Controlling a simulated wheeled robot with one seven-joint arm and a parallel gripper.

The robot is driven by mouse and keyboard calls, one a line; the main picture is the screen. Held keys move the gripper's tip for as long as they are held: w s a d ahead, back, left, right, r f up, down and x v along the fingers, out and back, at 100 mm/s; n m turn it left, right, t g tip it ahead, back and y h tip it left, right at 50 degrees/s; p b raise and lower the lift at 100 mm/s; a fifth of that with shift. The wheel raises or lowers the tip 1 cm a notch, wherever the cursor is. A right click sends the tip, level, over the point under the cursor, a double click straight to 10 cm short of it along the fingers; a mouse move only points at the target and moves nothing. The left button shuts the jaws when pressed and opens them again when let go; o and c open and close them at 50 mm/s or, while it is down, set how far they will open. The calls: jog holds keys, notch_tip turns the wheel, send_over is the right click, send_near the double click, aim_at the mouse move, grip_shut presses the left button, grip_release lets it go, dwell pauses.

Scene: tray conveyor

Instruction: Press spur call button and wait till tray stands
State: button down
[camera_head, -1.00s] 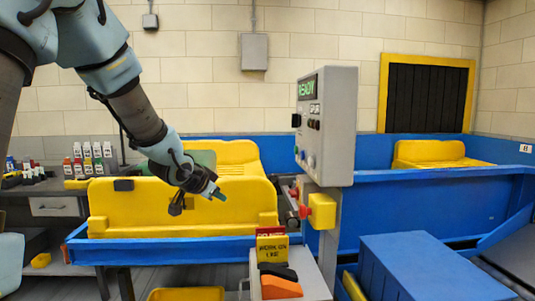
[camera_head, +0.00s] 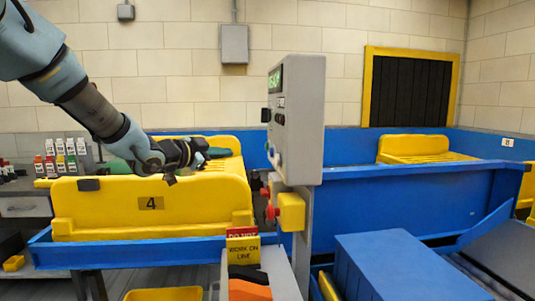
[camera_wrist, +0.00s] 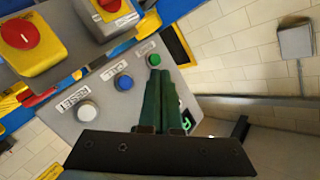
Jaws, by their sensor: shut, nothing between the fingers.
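The grey control box (camera_head: 300,120) stands on a post right of centre, seen edge-on with a green lit display. In the wrist view its face (camera_wrist: 190,110) carries a white button (camera_wrist: 87,110), a blue button (camera_wrist: 125,82) and a green button (camera_wrist: 153,60); their labels are too small to read surely. My gripper (camera_head: 220,153) is shut and empty, left of the box and pointing at it. In the wrist view its fingertips (camera_wrist: 160,74) overlap the area just below the green button; contact cannot be told. A yellow tray marked 4 (camera_head: 100,213) stands at the blue conveyor (camera_head: 130,248).
A red stop button on a yellow housing (camera_head: 291,211) sits below the box; it also shows in the wrist view (camera_wrist: 20,32). A sign stand (camera_head: 243,253), a blue cabinet (camera_head: 390,265) and another yellow tray (camera_head: 425,148) are around. A shelf of bottles (camera_head: 62,155) is at left.

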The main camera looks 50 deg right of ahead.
aim_at(272, 152)
jog(key=s+d+b, duration=0.4)
jog(key=s+d, duration=0.1)
jog(key=d, duration=0.1)
jog(key=shift+s+d, duration=0.25)
jog(key=shift+d, duration=0.1)
dwell(2.0)
jog(key=shift+s+d, duration=0.3)
jog(key=shift+s+d+b, duration=0.35)
jog(key=shift+d+b, duration=0.1)
dwell(1.0)
jog(key=shift+w+a, duration=0.1)
jog(key=shift+w+a+p, duration=0.45)
jog(key=shift+w+a, duration=0.05)
jog(key=shift+a, duration=0.15)
